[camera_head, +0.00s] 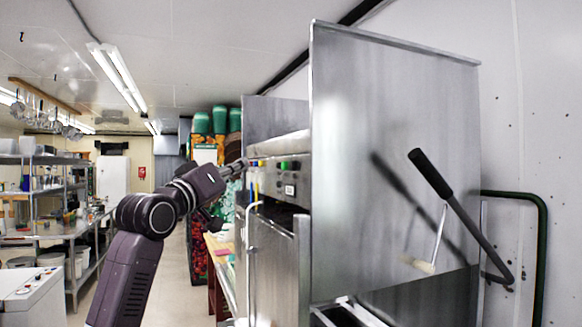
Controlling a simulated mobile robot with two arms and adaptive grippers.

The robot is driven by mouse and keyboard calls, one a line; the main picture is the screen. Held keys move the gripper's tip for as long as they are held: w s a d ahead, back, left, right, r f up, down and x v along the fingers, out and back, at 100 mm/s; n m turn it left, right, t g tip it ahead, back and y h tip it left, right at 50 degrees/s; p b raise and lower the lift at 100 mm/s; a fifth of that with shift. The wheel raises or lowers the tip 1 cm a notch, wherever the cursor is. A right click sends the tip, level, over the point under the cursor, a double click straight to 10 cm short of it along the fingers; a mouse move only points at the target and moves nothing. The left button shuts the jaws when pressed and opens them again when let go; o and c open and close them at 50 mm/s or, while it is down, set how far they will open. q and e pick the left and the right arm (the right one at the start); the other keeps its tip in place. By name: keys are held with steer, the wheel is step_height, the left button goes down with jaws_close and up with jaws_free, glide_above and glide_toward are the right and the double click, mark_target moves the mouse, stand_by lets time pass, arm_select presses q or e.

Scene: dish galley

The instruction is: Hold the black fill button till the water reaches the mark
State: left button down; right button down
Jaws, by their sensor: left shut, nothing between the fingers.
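My left gripper (240,166) is shut and empty, with its fingertips close to the left end of the control panel (273,178) on the steel dish machine (390,150). I cannot tell whether the tips touch the panel. The panel is seen at a steep angle and carries small coloured buttons, among them a green one (284,165), and a white label (290,190). I cannot make out for certain which button is the black fill button. The water and its mark are hidden inside the machine. My right gripper is not in view.
A black-handled lever (430,172) sticks out at the machine's right side, near a dark green pipe (541,240). A white cabinet with knobs (32,296) stands at the lower left. Steel shelving (40,185) lines the left, with an open aisle between.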

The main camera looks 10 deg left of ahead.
mark_target(293, 166)
arm_select(q)
steer(key=w+d+p, duration=0.2)
steer(key=w+d, duration=0.3)
steer(key=d, duration=0.2)
steer(key=shift+d+p, duration=0.15)
steer(key=shift+p, duration=0.2)
steer(key=shift+f, duration=0.1)
stand_by(1.3)
steer(key=shift+w+d+p, duration=0.2)
steer(key=shift+d+p, duration=0.15)
steer(key=shift+d, duration=0.05)
